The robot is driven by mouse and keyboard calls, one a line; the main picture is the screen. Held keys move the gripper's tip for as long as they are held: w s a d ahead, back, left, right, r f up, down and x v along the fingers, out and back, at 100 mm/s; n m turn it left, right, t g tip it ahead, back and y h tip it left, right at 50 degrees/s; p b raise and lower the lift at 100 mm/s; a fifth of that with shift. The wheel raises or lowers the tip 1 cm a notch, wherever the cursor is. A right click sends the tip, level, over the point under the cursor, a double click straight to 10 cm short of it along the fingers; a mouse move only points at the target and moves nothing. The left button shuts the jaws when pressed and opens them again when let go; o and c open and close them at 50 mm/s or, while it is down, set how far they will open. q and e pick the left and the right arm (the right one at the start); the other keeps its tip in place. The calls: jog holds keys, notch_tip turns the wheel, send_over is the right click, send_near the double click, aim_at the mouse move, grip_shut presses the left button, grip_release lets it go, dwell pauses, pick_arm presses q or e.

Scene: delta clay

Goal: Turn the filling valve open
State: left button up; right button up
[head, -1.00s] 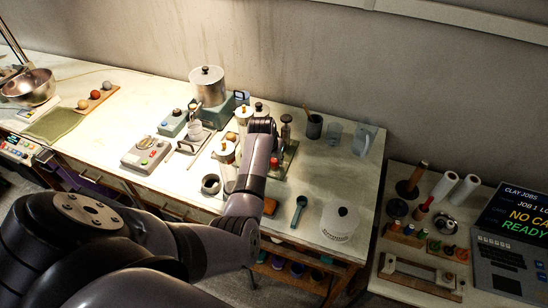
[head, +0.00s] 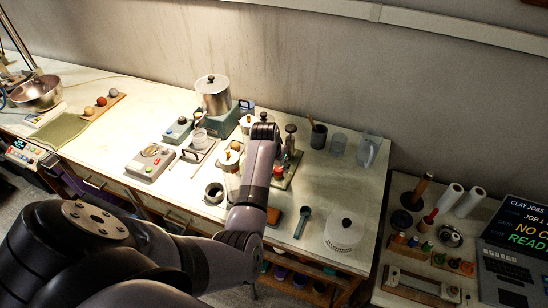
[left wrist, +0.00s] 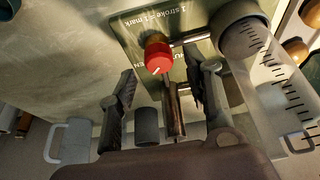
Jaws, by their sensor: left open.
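The filling valve has a red knob with a white mark (left wrist: 158,57), on a green panel (left wrist: 127,26) printed "1 stroke = 1 mark". Further lettering by the knob is partly hidden. A red spot beside my left arm in the head view (head: 278,171) appears to be the same knob. In the left wrist view my left gripper (left wrist: 159,66) is open, with a finger to each side of the knob. I cannot tell whether either finger touches it. In the head view my own arm hides the fingers. My right gripper is not in view.
A clear graduated cylinder (left wrist: 268,58) stands close to the right finger.

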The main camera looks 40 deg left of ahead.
pick_arm(q)
jog(key=v, duration=0.9)
jog(key=shift+s+r, duration=0.25)
